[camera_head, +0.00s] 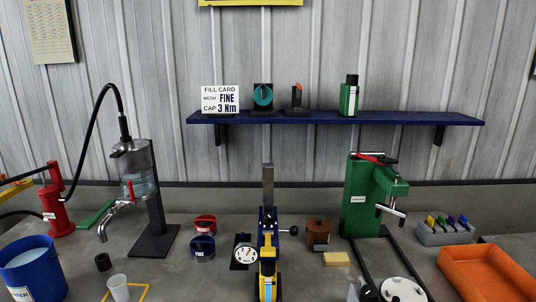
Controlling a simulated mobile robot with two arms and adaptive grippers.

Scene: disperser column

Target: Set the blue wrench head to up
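A tool with blue parts stands upright in the middle of the bench, on or against a grey column (267,185). Its blue upper part (268,222) carries a black side knob (293,230) pointing right, and its lower part (268,268) is yellow and blue. I cannot tell for sure which part is the wrench head or how it is set. A round white dial gauge (245,255) sits just to its left, over a black plate. Neither of my grippers can be made out in the head view.
A green press (362,195) stands right of the column, with an orange tray (490,272) at far right. Left are a clear dispenser vessel (133,170), a red pump (56,205) and a blue bucket (33,270).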

